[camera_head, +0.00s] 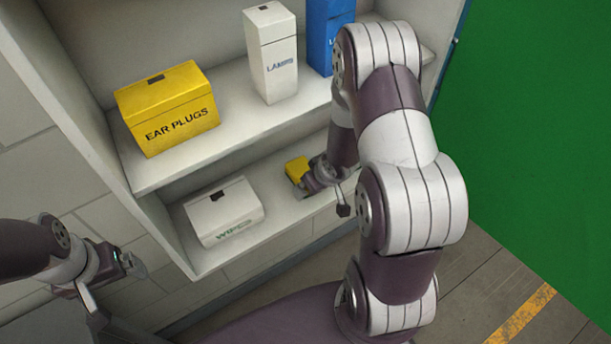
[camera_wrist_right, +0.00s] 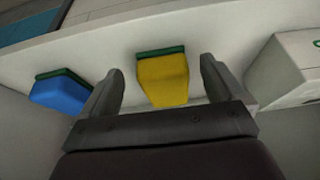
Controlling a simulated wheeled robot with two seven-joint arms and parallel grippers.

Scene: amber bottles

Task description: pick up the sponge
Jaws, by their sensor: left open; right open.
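A yellow sponge (camera_head: 296,170) with a dark green scouring side lies on the lower shelf, partly hidden by my right gripper in the head view. In the right wrist view the yellow sponge (camera_wrist_right: 163,82) appears between my right gripper's (camera_wrist_right: 162,70) two fingers, with gaps on both sides. The right gripper is open and empty. A blue sponge (camera_wrist_right: 60,92) with a green side lies left of the left finger in that view. My left gripper (camera_head: 116,284) is open and empty at the lower left of the head view, away from the shelf.
A white wipes box (camera_head: 224,211) stands left of the yellow sponge; it also shows at right in the wrist view (camera_wrist_right: 286,70). The upper shelf (camera_head: 235,118) holds a yellow ear plugs box (camera_head: 167,107), a white lamps box (camera_head: 271,55) and a blue box (camera_head: 325,30).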

